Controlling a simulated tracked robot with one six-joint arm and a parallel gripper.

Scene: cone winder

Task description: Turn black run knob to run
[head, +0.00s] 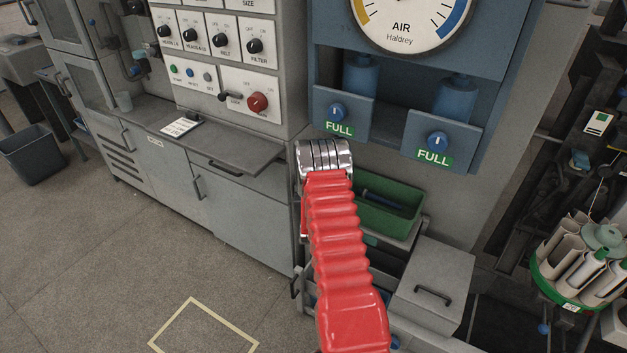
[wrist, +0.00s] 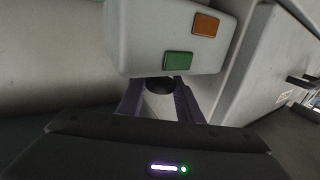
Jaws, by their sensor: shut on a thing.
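The black run knob (wrist: 160,85) shows in the wrist view as a dark round piece at the lower edge of a pale box. My gripper (wrist: 160,98) has its two purple fingers on either side of this knob and is shut on it. The fingers hide part of the knob, and its pointer and marks cannot be read. The box face (wrist: 140,35) carries a green square (wrist: 178,61) and an orange square (wrist: 205,24). In the head view the fingers and this knob are hidden beyond my metal wrist.
In the head view a grey panel with several black knobs and one red knob (head: 258,102) stands at upper left. A blue cabinet (head: 395,65) with a gauge is above. A green bin (head: 385,207) and a grey box (head: 440,275) sit beside my arm.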

